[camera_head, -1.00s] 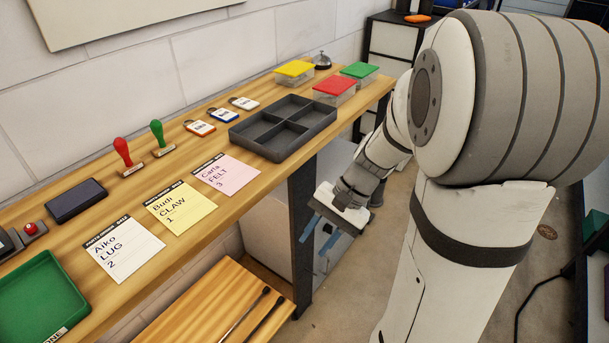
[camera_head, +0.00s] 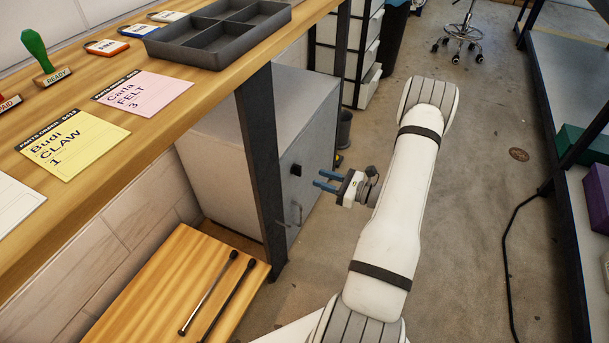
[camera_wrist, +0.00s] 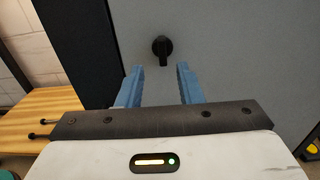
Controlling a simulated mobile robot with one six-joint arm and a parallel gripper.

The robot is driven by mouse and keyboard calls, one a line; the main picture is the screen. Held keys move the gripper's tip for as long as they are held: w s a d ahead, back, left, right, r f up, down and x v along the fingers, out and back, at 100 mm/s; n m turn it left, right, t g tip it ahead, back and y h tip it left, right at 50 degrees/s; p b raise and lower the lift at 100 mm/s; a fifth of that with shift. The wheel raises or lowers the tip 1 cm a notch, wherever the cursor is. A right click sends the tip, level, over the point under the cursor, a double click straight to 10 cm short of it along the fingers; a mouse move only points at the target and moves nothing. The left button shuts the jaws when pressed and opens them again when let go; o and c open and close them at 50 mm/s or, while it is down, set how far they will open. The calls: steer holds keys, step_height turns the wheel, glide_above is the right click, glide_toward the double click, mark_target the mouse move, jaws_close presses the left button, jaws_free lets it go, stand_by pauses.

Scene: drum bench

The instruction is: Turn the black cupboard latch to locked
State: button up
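The black cupboard latch (camera_head: 296,169) is a small dark knob on the front of the grey cupboard (camera_head: 230,170) under the bench. In the wrist view the latch (camera_wrist: 162,48) shows a round base with a grip bar pointing about straight down. My gripper (camera_head: 317,180) faces the cupboard door a short way off, just right of and slightly below the latch in the head view. In the wrist view its blue fingers (camera_wrist: 160,72) are apart, with nothing between them, and the latch lies beyond the tips, roughly centred between them.
A dark bench leg (camera_head: 262,170) stands left of the latch. A cupboard handle (camera_head: 297,213) is below the latch. A low wooden shelf (camera_head: 165,290) holds two dark-tipped sticks (camera_head: 215,290). Open floor (camera_head: 480,220) lies to the right.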

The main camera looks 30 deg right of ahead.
mark_target(301, 171)
steer(key=b+x, duration=0.1)
steer(key=x, duration=0.6)
steer(key=shift+w+b, duration=0.2)
steer(key=shift+b, duration=0.2)
steer(key=shift+c, duration=0.4)
jaws_close()
